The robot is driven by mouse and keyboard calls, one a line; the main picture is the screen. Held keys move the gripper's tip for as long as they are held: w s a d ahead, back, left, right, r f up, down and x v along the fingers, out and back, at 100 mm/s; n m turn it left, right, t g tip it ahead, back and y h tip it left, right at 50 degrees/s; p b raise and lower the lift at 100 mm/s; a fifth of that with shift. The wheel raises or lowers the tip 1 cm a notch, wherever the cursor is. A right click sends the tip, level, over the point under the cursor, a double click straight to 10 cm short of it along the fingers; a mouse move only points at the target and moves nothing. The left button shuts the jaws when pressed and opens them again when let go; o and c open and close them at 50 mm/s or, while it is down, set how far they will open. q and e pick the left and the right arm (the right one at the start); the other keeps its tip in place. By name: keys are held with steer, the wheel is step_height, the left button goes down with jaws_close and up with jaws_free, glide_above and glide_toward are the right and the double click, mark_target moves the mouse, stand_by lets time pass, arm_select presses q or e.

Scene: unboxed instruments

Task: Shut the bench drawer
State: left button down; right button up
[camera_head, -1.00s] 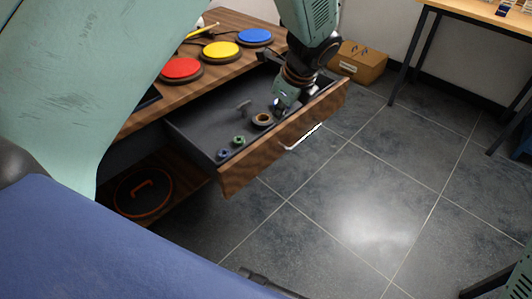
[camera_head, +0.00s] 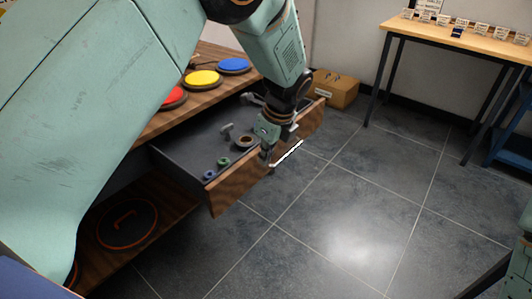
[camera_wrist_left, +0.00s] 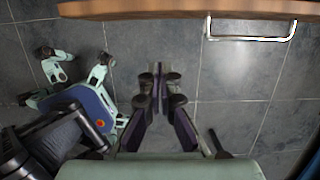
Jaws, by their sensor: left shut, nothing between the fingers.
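The bench drawer (camera_head: 232,190) is open, pulled out from under the wooden bench top. Its grey tray holds a tan ring, two small green and blue pieces and a grey part. A pale bar handle (camera_head: 287,153) sits on its wooden front. My left gripper (camera_head: 267,154) is at the drawer front near the handle, partly covering the front; contact cannot be told. In the left wrist view the shut, empty fingers (camera_wrist_left: 159,85) point at floor, with the drawer front's edge (camera_wrist_left: 180,9) and handle (camera_wrist_left: 250,37) above them. My right gripper is not in view.
Red (camera_head: 175,97), yellow (camera_head: 202,78) and blue (camera_head: 234,65) round buttons stand on the bench top. A cardboard box (camera_head: 334,90) is on the floor behind the drawer. A second table (camera_head: 470,42) stands back right. The tiled floor before the drawer is clear.

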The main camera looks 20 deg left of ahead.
mark_target(249, 160)
arm_select(q)
steer(key=a+f+b, duration=0.1)
steer(key=w+a+f+b, duration=0.1)
steer(key=a+f, duration=0.1)
steer(key=a+f+b, duration=0.1)
steer(key=shift+w+a+f+b, duration=0.3)
steer(key=shift+f, duration=0.1)
steer(key=shift+a, duration=0.15)
steer(key=shift+a+r, duration=0.1)
